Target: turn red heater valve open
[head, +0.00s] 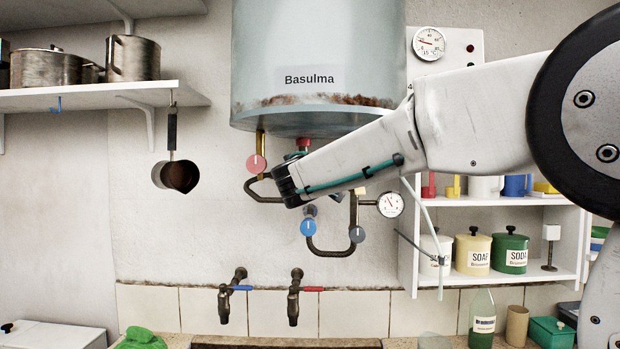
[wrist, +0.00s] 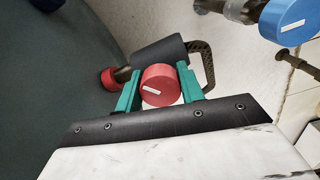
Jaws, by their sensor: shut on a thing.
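The red valve knob (wrist: 162,86), round with a white line on its face, sits between the two teal fingers of my gripper (wrist: 158,76) in the wrist view. The fingers are shut on its sides. The white line lies nearly along the picture's width, slightly tilted. In the head view my arm's end, with its black joint, covers the gripped knob and the gripper under the heater. The grey heater tank (head: 318,62), labelled Basulma and rusty at its lower edge, hangs above; its side fills the left of the wrist view (wrist: 50,80).
A pinkish-red knob (head: 256,165) is left of my arm's end. A blue knob (head: 308,228) and a grey knob (head: 357,234) sit on pipes below. Two taps (head: 294,300) with blue and red levers are lower. A shelf unit (head: 489,203) stands right.

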